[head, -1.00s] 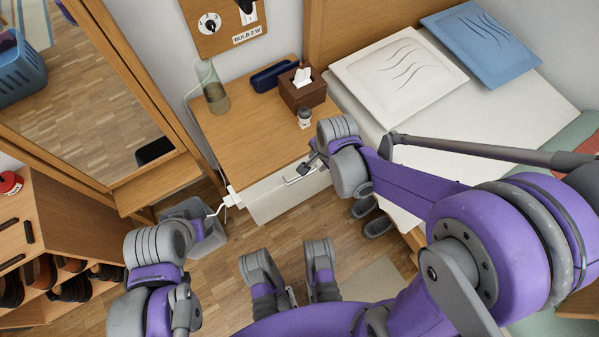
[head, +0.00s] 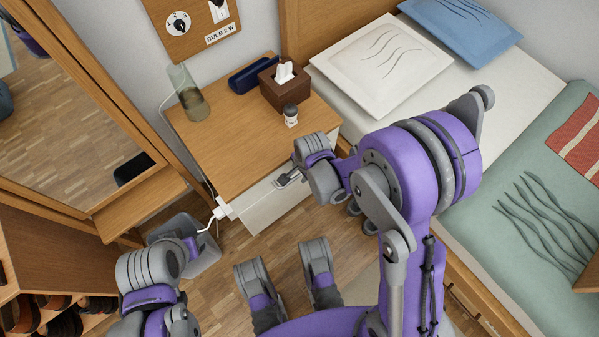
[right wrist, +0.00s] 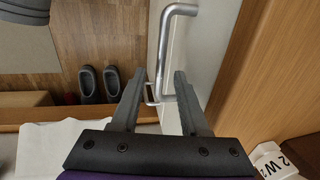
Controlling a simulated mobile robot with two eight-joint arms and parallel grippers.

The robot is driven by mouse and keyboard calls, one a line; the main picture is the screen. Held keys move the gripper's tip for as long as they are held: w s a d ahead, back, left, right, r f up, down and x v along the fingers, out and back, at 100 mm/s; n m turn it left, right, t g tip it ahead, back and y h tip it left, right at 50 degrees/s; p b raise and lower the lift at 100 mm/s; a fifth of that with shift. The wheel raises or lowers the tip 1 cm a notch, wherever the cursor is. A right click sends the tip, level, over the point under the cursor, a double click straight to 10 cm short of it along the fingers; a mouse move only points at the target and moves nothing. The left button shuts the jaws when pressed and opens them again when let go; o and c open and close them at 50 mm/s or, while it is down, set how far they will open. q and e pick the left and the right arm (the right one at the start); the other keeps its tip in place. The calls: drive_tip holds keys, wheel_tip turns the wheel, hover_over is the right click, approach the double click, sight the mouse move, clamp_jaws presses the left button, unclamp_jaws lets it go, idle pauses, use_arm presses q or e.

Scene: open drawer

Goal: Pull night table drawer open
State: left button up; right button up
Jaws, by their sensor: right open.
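The night table (head: 235,145) has a wooden top and a white drawer front (head: 267,213). The drawer looks shut, with no gap visible. Its metal bar handle (right wrist: 164,45) shows in the right wrist view. My right gripper (head: 290,179) is in front of the drawer front. In the right wrist view my right gripper (right wrist: 158,80) is open, and the handle's lower part lies between its two fingers, not clamped. In the head view the wrist partly hides the handle. My left arm is at the lower left; its gripper jaws cannot be made out.
The bed (head: 470,110) is to the right. A grey bin (head: 192,252) and white plug (head: 222,210) are left. Shoes (right wrist: 100,83) lie on the floor.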

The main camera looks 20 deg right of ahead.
drive_tip(key=shift+f, duration=0.25)
clamp_jaws()
idle(1.4)
